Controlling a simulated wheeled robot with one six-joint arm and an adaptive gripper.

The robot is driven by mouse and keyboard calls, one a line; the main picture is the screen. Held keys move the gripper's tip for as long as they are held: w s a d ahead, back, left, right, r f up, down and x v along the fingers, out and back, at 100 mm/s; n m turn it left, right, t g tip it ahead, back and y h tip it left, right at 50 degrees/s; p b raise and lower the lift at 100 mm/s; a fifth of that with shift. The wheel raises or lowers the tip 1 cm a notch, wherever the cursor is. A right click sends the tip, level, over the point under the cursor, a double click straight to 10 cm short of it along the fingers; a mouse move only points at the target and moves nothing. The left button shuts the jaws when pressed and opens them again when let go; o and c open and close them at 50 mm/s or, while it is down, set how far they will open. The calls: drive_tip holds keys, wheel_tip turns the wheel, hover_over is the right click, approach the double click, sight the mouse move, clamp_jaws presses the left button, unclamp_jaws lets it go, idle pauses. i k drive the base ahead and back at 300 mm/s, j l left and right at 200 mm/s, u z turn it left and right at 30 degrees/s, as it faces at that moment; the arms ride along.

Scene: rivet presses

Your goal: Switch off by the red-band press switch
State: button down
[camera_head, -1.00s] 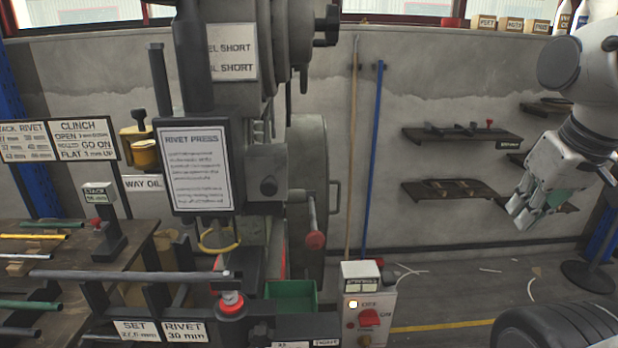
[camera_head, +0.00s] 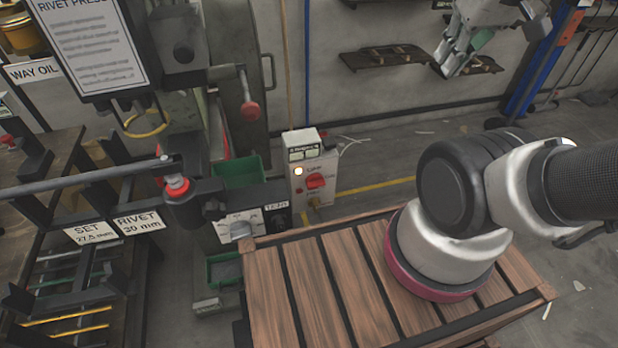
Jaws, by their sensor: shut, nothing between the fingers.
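A rivet press (camera_head: 180,45) stands at the left, with a red ring (camera_head: 177,188) at its anvil and a red-tipped handle (camera_head: 250,110). Beside it is a white switch box (camera_head: 300,167) with a red rotary knob (camera_head: 315,181), a lit yellowish lamp (camera_head: 298,171) and small labels too small to read surely. A grey knob (camera_head: 241,229) sits on a pale plate on the press front. My gripper (camera_head: 452,62) is at the upper right, shut and empty, well apart from the switch box.
A slatted wooden deck (camera_head: 320,275) lies in front, with my arm over its right part. Green bins (camera_head: 243,172) are by the press. A work table (camera_head: 50,180) with rods is at the left. Wall shelves (camera_head: 380,58) hang behind. The floor right of the switch box is open.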

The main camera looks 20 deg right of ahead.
sight(314, 180)
drive_tip(key=k+l, duration=0.35)
drive_tip(key=l, duration=0.15)
drive_tip(key=k+l, duration=0.35)
drive_tip(key=l, duration=0.15)
drive_tip(key=i+l+u, duration=0.05)
